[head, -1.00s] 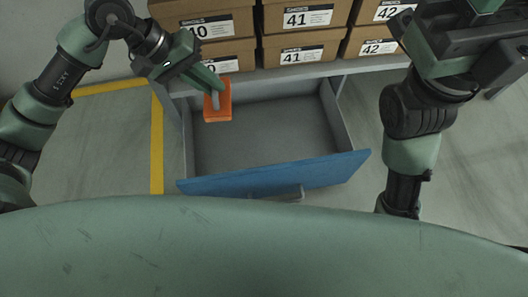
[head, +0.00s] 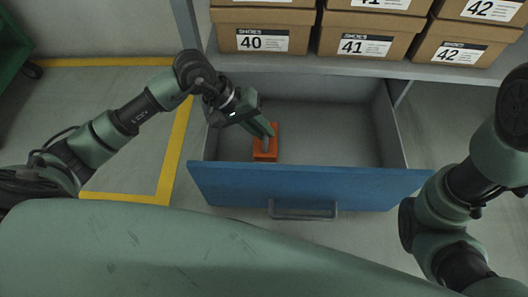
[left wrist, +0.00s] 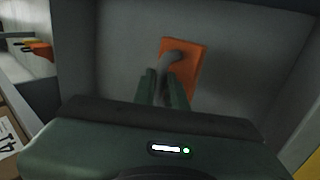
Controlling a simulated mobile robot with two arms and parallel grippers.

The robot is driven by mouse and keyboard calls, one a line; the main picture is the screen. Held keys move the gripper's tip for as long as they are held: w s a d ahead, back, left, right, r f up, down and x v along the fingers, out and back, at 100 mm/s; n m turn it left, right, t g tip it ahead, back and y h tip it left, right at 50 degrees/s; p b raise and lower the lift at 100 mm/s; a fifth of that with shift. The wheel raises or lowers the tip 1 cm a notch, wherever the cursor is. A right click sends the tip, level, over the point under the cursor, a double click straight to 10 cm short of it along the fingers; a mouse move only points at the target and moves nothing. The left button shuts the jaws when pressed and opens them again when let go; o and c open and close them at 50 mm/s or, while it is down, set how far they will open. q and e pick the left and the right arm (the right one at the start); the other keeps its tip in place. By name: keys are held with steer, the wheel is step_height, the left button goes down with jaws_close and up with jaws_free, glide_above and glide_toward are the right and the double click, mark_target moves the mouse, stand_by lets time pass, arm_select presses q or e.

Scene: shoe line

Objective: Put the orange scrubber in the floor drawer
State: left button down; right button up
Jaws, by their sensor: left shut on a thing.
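The orange scrubber (head: 265,153) is inside the open floor drawer (head: 310,187), near its left end and close to the blue front. My left gripper (head: 268,136) reaches down into the drawer and is shut on the scrubber's grey handle. In the left wrist view the scrubber (left wrist: 184,68) shows its orange block beyond the fingertips (left wrist: 165,88), with the curved handle between them. I cannot tell whether the block touches the drawer floor. My right arm (head: 470,190) is at the right; its gripper is out of the picture.
Brown shoe boxes (head: 262,32) marked 40, 41 and 42 stand on the shelf (head: 340,67) above the drawer's back. The drawer's middle and right are empty. A yellow floor line (head: 177,140) runs left of the drawer.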

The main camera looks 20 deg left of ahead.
mark_target(262, 147)
arm_select(q)
step_height(262, 147, down, 8)
steer(key=b, duration=0.4)
steer(key=shift+r, duration=0.1)
steer(key=c, duration=1.5)
jaws_free()
steer(key=shift+o, duration=0.2)
steer(key=p+v, duration=0.6)
steer(key=v, duration=0.6)
steer(key=shift+p, duration=0.4)
